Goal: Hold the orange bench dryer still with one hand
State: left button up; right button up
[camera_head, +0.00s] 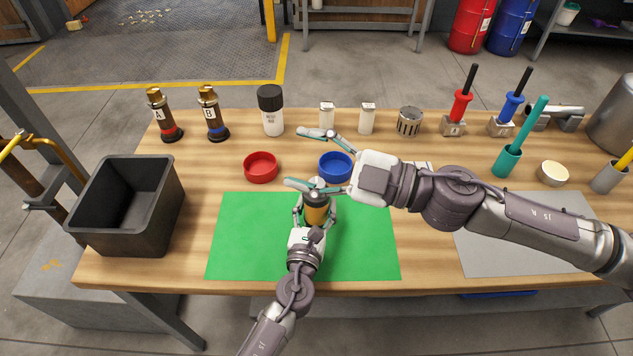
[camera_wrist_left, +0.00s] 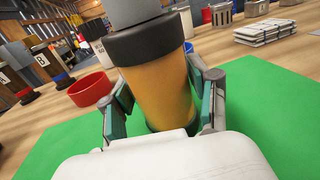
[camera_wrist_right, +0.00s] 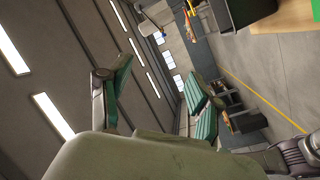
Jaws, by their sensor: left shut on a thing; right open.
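The orange bench dryer (camera_head: 316,212) stands upright on the green mat (camera_head: 240,240), with a dark band and a pale top. In the left wrist view the orange body (camera_wrist_left: 160,88) fills the middle, between the fingers. My left gripper (camera_head: 315,208) is shut around it from the near side, one finger on each side. My right gripper (camera_head: 310,158) is open and empty, above and beyond the dryer in the head view. One of its fingers overlaps the dryer's top there. The right wrist view shows only background between its fingers (camera_wrist_right: 155,95).
Behind the dryer lie a red dish (camera_head: 261,167) and a blue dish (camera_head: 336,168). Bottles A (camera_head: 167,115) and B (camera_head: 211,113) and a black-capped white bottle (camera_head: 271,112) stand at the back. A dark bin (camera_head: 128,205) is at left. The mat's left part is clear.

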jog(key=w+d+f+m+t+h, duration=0.35)
jog(key=d+f+m, duration=0.2)
jog(key=m, duration=0.35)
jog(key=m+h, duration=0.5)
jog(key=m, duration=0.1)
send_near(320, 185)
jog(key=shift+t, duration=0.35)
jog(key=x, duration=1.1)
jog(key=shift+s+a+f, duration=0.1)
jog(key=shift+s+f, duration=0.05)
jog(key=c, duration=1.2)
jog(key=shift+n, duration=0.3)
